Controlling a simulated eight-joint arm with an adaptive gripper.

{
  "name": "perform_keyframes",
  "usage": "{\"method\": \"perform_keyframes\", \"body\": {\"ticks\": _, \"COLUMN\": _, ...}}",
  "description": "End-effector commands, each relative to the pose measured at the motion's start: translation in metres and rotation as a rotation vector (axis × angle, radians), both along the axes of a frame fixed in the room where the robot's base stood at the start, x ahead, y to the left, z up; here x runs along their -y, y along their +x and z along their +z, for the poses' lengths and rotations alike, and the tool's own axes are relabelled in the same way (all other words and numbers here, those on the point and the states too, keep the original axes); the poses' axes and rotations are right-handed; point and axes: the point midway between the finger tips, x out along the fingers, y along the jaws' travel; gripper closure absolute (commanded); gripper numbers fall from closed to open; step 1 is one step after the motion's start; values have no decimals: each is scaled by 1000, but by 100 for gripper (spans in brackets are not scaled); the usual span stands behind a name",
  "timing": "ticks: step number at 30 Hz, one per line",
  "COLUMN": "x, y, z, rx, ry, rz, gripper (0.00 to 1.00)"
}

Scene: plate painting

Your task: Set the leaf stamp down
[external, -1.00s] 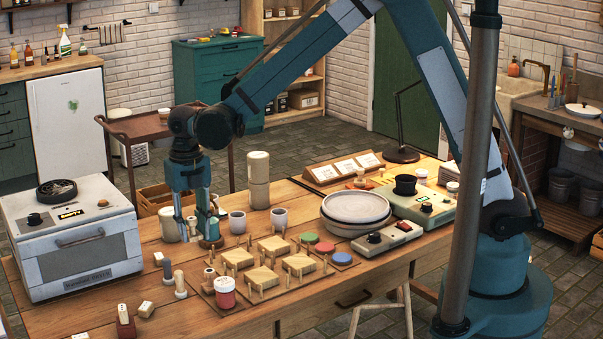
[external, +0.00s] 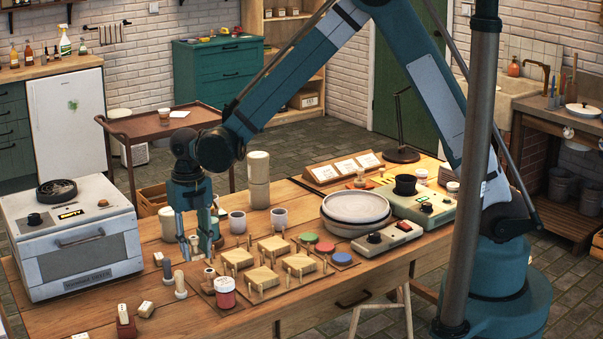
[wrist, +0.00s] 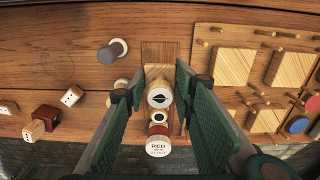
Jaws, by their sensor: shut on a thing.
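The leaf stamp (wrist: 159,97) shows in the wrist view as a round white top with a dark leaf mark. It is between the two green fingers of my gripper (wrist: 160,90), which is shut on it. In the external view my gripper (external: 202,247) points down at the left end of the wooden stamp board (external: 202,288), and its fingers hide most of the held stamp. The board's bare wood (wrist: 160,52) also shows in the wrist view. Whether the stamp's base touches the board I cannot tell.
Another stamp with a ring mark (wrist: 157,117) and a red paint jar (external: 225,293) stand close by. Square wooden blocks with pegs (external: 272,244) lie to the right. A grey-topped stamp (wrist: 112,52) and small boxes (wrist: 72,96) are to the left. The oven (external: 75,245) is further left.

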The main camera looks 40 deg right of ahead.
Motion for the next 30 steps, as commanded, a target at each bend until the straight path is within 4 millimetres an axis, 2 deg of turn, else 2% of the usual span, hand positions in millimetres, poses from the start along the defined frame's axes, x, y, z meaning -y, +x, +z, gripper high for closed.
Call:
{"method": "perform_keyframes", "body": {"ticks": 1, "x": 0, "y": 0, "z": -9, "rx": 0, "ry": 0, "rz": 0, "gripper": 85}}
{"method": "perform_keyframes", "body": {"ticks": 6, "x": 0, "y": 0, "z": -23, "rx": 0, "ry": 0, "rz": 0, "gripper": 85}}
{"method": "perform_keyframes", "body": {"ticks": 20, "x": 0, "y": 0, "z": -29, "rx": 0, "ry": 0, "rz": 0, "gripper": 85}}
{"method": "perform_keyframes", "body": {"ticks": 30, "x": 0, "y": 0, "z": -61, "rx": 0, "ry": 0, "rz": 0, "gripper": 85}}
